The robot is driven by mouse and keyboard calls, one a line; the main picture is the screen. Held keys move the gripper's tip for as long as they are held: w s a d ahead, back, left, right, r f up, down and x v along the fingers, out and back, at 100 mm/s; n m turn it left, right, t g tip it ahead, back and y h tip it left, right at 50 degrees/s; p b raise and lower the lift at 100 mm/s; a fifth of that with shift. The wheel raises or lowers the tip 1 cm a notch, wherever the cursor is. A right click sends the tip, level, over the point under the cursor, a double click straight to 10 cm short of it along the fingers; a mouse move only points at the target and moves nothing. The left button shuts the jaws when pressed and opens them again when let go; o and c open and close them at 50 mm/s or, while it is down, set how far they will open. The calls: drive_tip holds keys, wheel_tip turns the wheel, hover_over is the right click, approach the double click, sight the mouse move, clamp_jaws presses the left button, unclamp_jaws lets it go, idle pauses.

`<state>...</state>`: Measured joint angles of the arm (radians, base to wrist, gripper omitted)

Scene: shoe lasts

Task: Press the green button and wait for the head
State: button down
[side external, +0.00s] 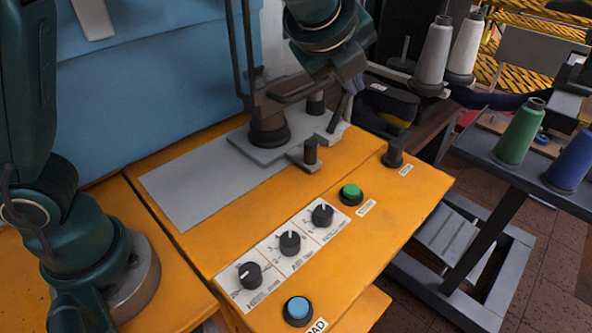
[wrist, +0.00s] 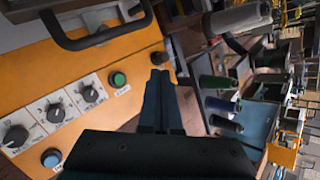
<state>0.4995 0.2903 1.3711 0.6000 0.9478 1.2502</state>
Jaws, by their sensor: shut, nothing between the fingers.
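The green button (side external: 350,191) sits in a black ring on the orange machine top, right of the dials, with a small label beside it. In the wrist view the green button (wrist: 118,79) is left of my fingertips. My gripper (side external: 338,116) is shut and empty, above and behind the button in the side view, apart from it. Its closed fingers (wrist: 160,78) reach up the middle of the wrist view. A dark upright fixture with a round base (side external: 269,131) stands on a grey plate behind the button; I cannot tell whether it is the head.
Three black dials (side external: 289,243) and a blue button (side external: 298,309) lie toward the front. A black knob (side external: 393,154) stands near the right edge. A dark bar handle (side external: 299,88) is near my gripper. Thread spools (side external: 520,132) stand on a rack at right.

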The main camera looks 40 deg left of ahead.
drive_tip(key=w+d+m, duration=0.2)
hover_over(351, 193)
wheel_tip(351, 193, down, 9)
drive_tip(key=shift+r, duration=0.15)
drive_tip(key=shift+f, duration=4.4)
drive_tip(key=shift+s+f, duration=0.1)
drive_tip(key=shift+f, duration=0.3)
